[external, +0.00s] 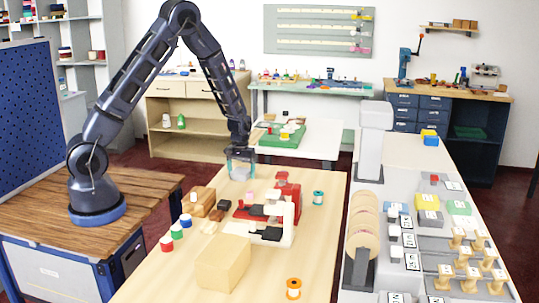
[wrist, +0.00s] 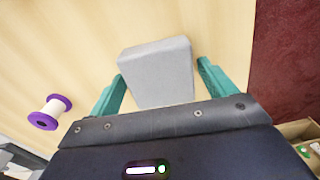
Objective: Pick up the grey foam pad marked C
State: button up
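A pale grey block (wrist: 160,70) lies on the light wooden table in the wrist view. I see no letter on it, so I cannot tell whether it is the pad marked C. My gripper (wrist: 162,68) has its two teal fingers apart, one on each side of the block, with gaps showing. The block's near end is hidden by the gripper body. In the external view my gripper (external: 241,168) points down at the table's far end, with the pale block (external: 240,174) just under it. Another grey pad (external: 430,218) lies on the right-hand counter.
A purple-ended spool (wrist: 48,112) lies left of the block in the wrist view. A red and white machine (external: 285,205), wooden blocks (external: 203,200), a tan block (external: 223,262) and spools crowd the table nearer the camera. The table's edge is right of the gripper in the wrist view.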

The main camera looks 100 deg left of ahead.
jog(key=c, duration=0.7)
jog(key=shift+c, duration=0.2)
jog(key=shift+r, duration=0.15)
